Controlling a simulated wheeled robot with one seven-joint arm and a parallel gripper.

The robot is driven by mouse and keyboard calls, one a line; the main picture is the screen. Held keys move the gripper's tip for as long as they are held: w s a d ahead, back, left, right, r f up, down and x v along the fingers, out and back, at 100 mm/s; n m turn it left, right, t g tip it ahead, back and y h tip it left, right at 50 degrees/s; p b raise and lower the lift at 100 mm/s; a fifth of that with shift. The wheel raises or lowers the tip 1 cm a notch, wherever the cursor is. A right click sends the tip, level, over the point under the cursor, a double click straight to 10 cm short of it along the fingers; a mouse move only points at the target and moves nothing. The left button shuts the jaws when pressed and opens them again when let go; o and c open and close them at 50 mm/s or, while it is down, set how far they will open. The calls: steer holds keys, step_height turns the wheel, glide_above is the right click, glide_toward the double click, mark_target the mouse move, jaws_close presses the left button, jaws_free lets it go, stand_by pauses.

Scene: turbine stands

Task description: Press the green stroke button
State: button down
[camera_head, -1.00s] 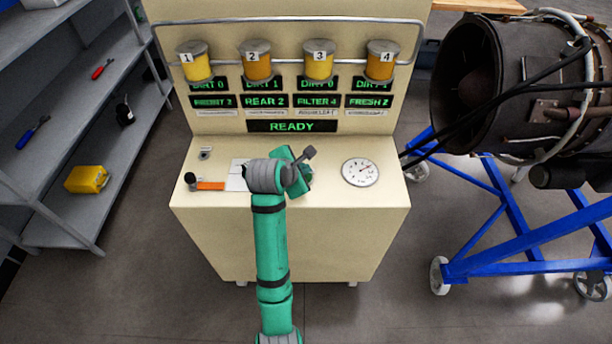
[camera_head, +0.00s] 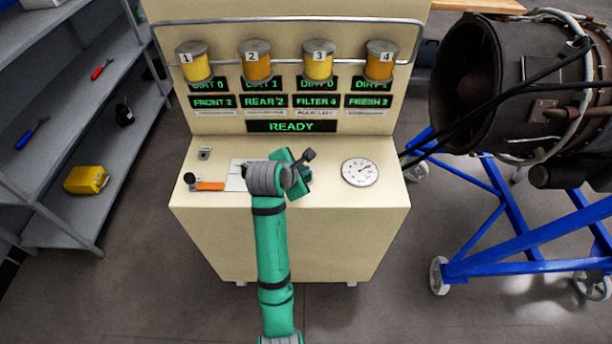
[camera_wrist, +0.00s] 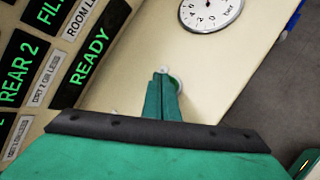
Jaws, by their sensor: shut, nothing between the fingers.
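My gripper (camera_wrist: 163,82) points down at the sloped top of the cream console (camera_head: 335,235), its two green fingers shut together with nothing between them. In the wrist view a pale round rim (camera_wrist: 177,84) shows just behind and beside the fingertips. I cannot tell whether the fingers touch it. No green button face can be made out; my gripper and wrist cover that part of the console in the head view. The green-lit display (camera_head: 292,126) reads READY.
A round dial gauge (camera_head: 360,172) lies right of my gripper. An orange-handled lever (camera_head: 210,186) is to the left. Shelves (camera_head: 60,215) flank the left; a turbine on a blue stand (camera_head: 520,250) is right.

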steer(key=shift+f, duration=0.5)
stand_by(0.5)
steer(key=shift+r, duration=0.7)
steer(key=shift+d+r, duration=0.1)
steer(key=shift+r, duration=0.1)
steer(key=shift+r, duration=2.5)
